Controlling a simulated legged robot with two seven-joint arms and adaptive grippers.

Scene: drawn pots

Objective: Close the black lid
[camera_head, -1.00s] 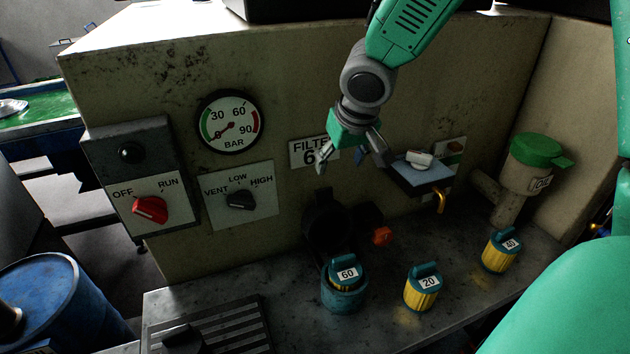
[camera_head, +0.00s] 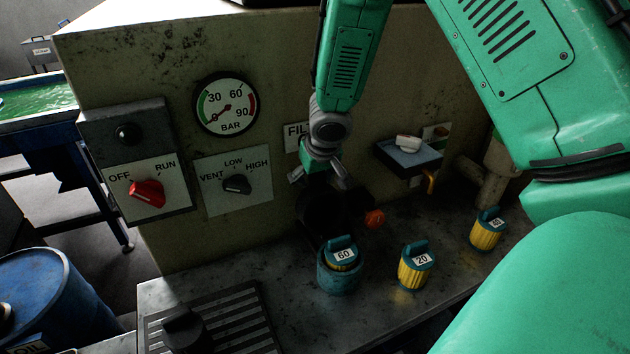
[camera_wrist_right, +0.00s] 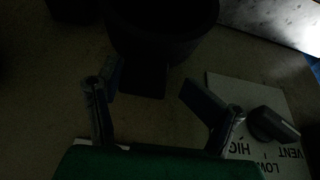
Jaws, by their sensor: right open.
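A black round filter housing (camera_head: 333,213) sticks out of the machine's front below the FILTER label, and a dark cylinder (camera_wrist_right: 160,30) shows at the top of the right wrist view. An orange knob (camera_head: 375,219) sits on its right side, where the open black lid seems to be. The lid's outline blends into the dark housing, so its exact angle is unclear. My right gripper (camera_head: 318,181) is just above and in front of the housing. My left gripper is not in view.
A teal-topped filter marked 60 (camera_head: 341,262) stands in a cup below the housing. Yellow filters marked 20 (camera_head: 415,268) and 40 (camera_head: 486,230) stand to the right. A small shelf (camera_head: 408,153) juts out at right. The VENT/LOW/HIGH dial (camera_head: 236,184) is at left.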

